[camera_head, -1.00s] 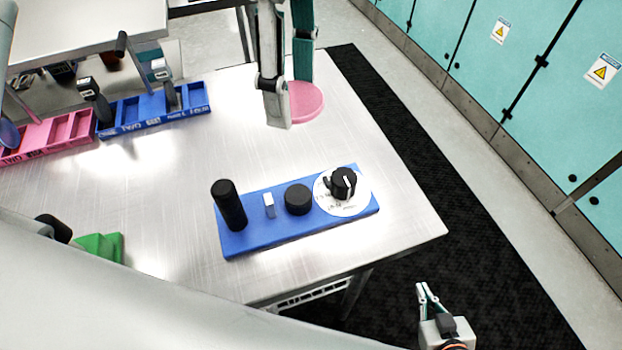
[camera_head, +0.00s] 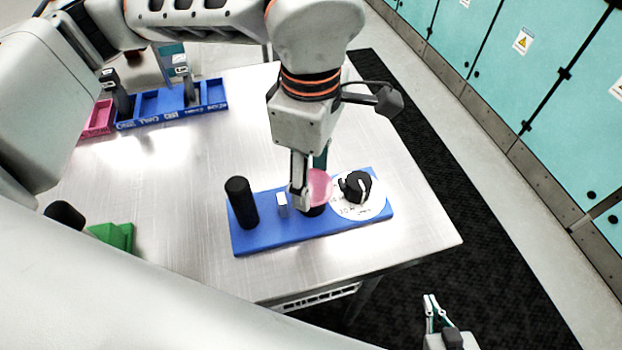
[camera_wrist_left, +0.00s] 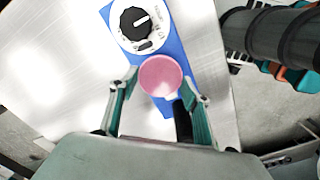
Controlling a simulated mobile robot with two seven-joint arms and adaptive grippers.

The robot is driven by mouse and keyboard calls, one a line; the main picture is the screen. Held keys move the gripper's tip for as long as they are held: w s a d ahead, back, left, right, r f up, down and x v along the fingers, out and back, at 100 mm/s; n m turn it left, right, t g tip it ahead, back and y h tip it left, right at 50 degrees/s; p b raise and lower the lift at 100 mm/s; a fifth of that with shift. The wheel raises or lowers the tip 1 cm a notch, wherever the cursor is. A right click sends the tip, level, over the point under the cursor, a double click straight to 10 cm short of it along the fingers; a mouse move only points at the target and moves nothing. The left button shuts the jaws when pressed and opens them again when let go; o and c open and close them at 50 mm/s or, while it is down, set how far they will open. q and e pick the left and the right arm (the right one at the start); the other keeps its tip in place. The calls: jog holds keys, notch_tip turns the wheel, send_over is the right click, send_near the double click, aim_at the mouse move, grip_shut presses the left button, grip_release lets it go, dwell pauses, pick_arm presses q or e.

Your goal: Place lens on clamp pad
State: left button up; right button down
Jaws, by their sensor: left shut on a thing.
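The lens is a pink disc (camera_head: 320,186); it also shows in the left wrist view (camera_wrist_left: 160,75). My left gripper (camera_head: 311,188) is shut on it, with one finger on either side. The lens is over the black round pad (camera_head: 314,211) on the blue board (camera_head: 265,236), which I take to be the clamp pad. The lens and finger hide most of the pad, and I cannot tell whether they touch. My right gripper (camera_head: 432,308) is low at the right, off the table, and I see nothing in it.
The board also carries a tall black post (camera_head: 242,203), a small white block (camera_head: 282,204), and a black knob (camera_head: 356,186) on a white dial (camera_head: 371,208). A blue bin (camera_head: 170,107) and pink bin (camera_head: 98,119) are behind. A green block (camera_head: 113,235) is at the left.

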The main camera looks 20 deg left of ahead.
aim_at(311, 185)
pick_arm(q)
jog(key=shift+f, duration=0.95)
jog(key=shift+f, duration=0.15)
jog(key=o, duration=0.9)
notch_tip(311, 185, up, 12)
jog(key=shift+r, duration=0.2)
